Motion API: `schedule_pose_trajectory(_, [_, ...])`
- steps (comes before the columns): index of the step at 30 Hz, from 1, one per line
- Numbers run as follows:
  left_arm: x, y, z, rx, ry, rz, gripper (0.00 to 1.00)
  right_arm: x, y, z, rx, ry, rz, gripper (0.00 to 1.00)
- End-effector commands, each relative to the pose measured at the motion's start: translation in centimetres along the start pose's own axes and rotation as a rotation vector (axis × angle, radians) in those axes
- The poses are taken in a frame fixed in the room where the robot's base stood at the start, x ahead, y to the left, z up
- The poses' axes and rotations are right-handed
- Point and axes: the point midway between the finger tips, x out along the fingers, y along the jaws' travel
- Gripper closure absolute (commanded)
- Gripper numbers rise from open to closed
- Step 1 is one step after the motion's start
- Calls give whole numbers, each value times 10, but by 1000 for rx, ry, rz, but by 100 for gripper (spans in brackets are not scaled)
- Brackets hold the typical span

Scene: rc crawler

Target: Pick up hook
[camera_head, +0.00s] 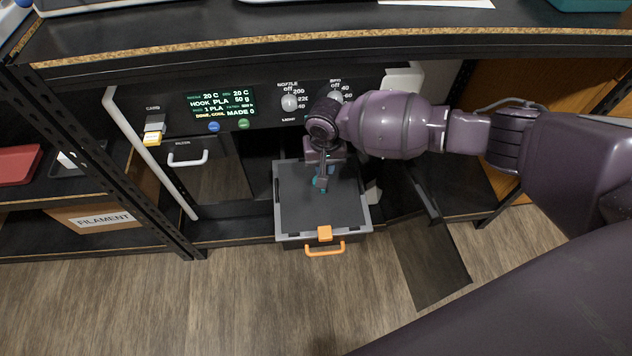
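The hook is most likely the small teal piece (316,183) on the dark plate of the pulled-out printer drawer (293,215). Only bits of it show around my fingers. My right gripper (323,184) reaches in from the right and points down at the teal piece, with its fingertips at it. The fingers overlap the piece, so I cannot tell whether they are closed on it. My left gripper is not in view.
The printer (262,107) sits on a shelf under the worktop (230,27), its screen reading "HOOK PLA". The drawer has an orange handle (325,250). An open dark door (428,255) hangs at right. A filament box (95,218) is at left. The floor in front is clear.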

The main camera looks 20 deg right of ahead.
Motion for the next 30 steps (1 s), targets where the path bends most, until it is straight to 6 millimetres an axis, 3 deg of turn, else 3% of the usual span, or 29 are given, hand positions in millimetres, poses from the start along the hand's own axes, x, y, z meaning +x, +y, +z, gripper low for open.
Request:
schedule_pose_trajectory(4, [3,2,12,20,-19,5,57,28,1,4,-1,-11,3,81])
schedule_pose_trajectory(8, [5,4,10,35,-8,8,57,47,1,4,-1,-11,3,81])
schedule_pose_trajectory(16, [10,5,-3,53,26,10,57,60,0,4,-1,-5,1,81])
schedule_pose_trajectory(22, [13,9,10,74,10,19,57,89,1,9,-2,-12,4,81])
schedule_pose_trajectory(25, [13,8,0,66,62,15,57,102,0,9,-3,-11,3,81])
schedule_pose_trajectory(30, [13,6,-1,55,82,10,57,103,0,6,-2,-2,0,81])
